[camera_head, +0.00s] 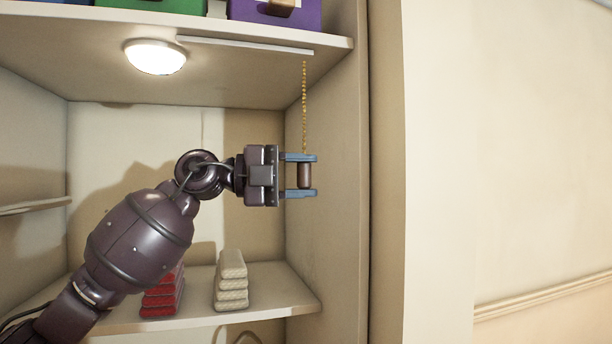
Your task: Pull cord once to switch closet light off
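The closet light (155,57) is a round dome under the upper shelf and glows bright white. A beaded gold cord (304,105) hangs straight down from the shelf's right part. A brown cylindrical handle (304,175) is at its lower end. My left gripper (301,175) reaches in from the left with its blue fingers spread, one above and one below the handle. The handle is between them, and I cannot tell whether they touch it. My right gripper is not in view.
The closet's right wall (340,200) is just right of the gripper. The upper shelf (240,75) is above it, carrying coloured boxes. The lower shelf (200,315) holds red and cream folded stacks (231,280). The wall right of the closet is bare.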

